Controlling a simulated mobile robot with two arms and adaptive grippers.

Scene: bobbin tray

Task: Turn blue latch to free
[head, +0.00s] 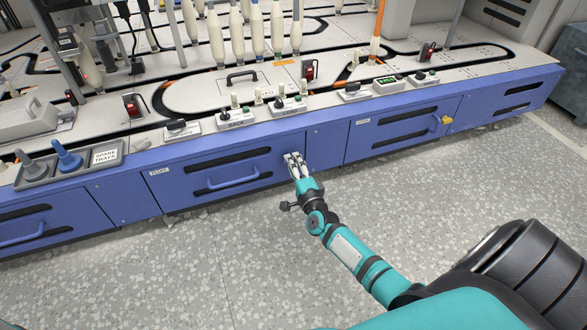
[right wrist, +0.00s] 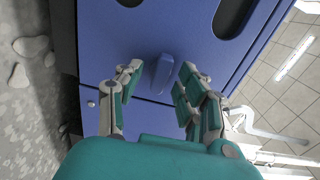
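The blue latch (right wrist: 161,74) is a small raised blue bar on the blue drawer front, seen in the right wrist view. My right gripper (right wrist: 161,70) is open, with one finger on each side of the latch. A gap shows between the latch and each finger, so it is not gripped. In the head view my right gripper (head: 295,160) is at the right end of the FLUFF drawer (head: 205,172) and hides the latch. My left gripper is not in view.
A blue drawer handle (head: 233,178) lies left of my right gripper. A yellow latch (head: 446,120) is on the drawer further right. Control boxes (head: 237,122) and a spare trays holder (head: 88,172) sit along the ledge above. The speckled floor in front is clear.

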